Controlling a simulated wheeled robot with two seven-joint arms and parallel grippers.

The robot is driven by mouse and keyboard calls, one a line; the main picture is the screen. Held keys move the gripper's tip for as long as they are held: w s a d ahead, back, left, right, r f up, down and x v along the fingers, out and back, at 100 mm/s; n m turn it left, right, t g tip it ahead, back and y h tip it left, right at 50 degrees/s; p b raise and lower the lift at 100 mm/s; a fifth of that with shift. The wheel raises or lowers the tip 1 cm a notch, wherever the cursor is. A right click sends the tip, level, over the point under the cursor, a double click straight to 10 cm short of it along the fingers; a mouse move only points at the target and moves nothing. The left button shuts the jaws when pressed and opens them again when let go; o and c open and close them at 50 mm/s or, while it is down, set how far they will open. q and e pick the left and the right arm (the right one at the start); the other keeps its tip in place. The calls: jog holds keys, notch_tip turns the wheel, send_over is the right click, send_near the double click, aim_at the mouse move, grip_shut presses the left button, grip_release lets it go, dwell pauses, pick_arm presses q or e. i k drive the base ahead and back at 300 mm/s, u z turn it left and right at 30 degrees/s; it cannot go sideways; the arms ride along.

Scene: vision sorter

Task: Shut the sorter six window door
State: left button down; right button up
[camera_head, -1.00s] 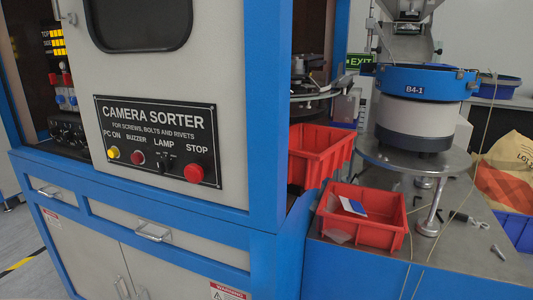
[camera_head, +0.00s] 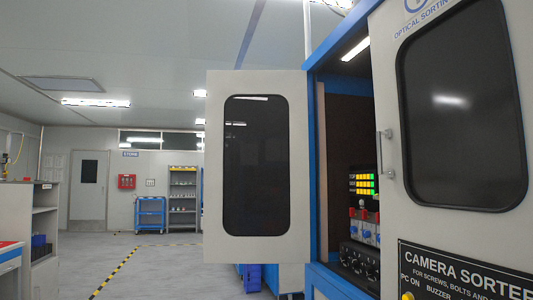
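The camera sorter's window door (camera_head: 290,172) is a pale panel with a dark rounded window (camera_head: 257,165). It stands swung open to the left of the cabinet, hinged along the blue frame (camera_head: 314,190). The opening behind it shows a dark interior with yellow and green lit labels (camera_head: 363,185), several red-capped fittings (camera_head: 363,227) and black knobs (camera_head: 358,262). To the right is a second pale panel with a dark window (camera_head: 463,105) and a small handle (camera_head: 386,150) at its left edge. Neither gripper shows in the head view.
Clear grey floor (camera_head: 180,270) with a yellow-black line (camera_head: 120,271) lies left of the open door. A shelf unit (camera_head: 42,220) stands at far left. A blue cart (camera_head: 150,213) and a grey rack (camera_head: 183,197) stand at the back. A blue bin (camera_head: 252,277) shows below the door.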

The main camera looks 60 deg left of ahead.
aim_at(257, 183)
jog(key=k, duration=0.85)
jog(key=u, duration=2.4)
jog(key=i, duration=5.6)
jog(key=z, duration=3.9)
jog(key=i, duration=0.5)
jog(key=z, duration=0.25)
